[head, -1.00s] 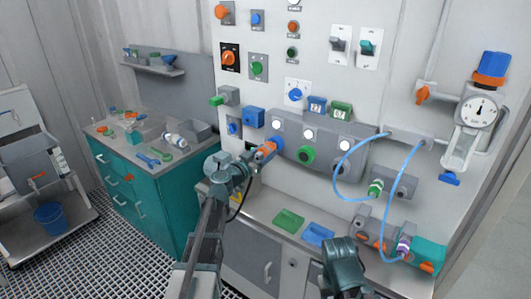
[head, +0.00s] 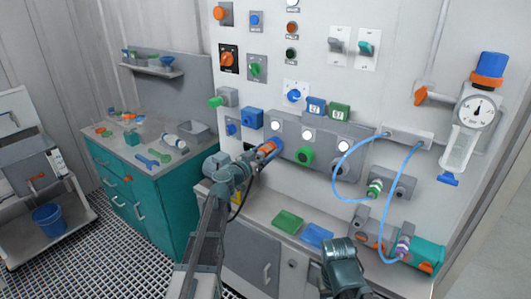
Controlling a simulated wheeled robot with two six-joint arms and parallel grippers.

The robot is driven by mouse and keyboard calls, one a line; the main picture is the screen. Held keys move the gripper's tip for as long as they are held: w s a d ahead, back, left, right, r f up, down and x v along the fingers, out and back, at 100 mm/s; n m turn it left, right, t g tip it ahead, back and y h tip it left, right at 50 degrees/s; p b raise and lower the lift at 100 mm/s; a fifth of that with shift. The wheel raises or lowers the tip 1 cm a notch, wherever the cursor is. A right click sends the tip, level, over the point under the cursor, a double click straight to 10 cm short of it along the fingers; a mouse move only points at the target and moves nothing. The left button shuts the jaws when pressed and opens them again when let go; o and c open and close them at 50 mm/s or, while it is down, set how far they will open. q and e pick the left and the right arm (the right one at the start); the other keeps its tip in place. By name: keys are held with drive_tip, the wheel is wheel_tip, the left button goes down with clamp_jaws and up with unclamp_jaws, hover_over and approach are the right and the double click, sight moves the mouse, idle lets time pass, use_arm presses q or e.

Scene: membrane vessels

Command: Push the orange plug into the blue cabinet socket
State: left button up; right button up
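The orange plug (head: 265,151) is at the left end of the grey socket housing on the wall panel. The blue socket (head: 278,143) shows just beyond the plug's front end, at the housing's face. The plug points at it and meets or nearly meets it; how deep it sits cannot be told. My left gripper (head: 254,159) is around the rear of the plug and appears shut on it, with its fingers partly hidden. A dark cable hangs below it. My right gripper (head: 339,250) is low in front of the bench, away from the plug; its fingers cannot be made out.
A green socket (head: 304,156) sits to the right on the same housing (head: 325,143). Light blue hoses (head: 337,180) loop further right. Green (head: 287,222) and blue (head: 317,235) trays lie on the bench below. A blue box (head: 252,118) is just above left.

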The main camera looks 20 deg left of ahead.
use_arm(q)
drive_tip(key=o, duration=0.3)
drive_tip(key=shift+o, duration=0.2)
drive_tip(key=v, duration=1.3)
drive_tip(key=shift+s, duration=0.4)
drive_tip(key=shift+a, duration=0.1)
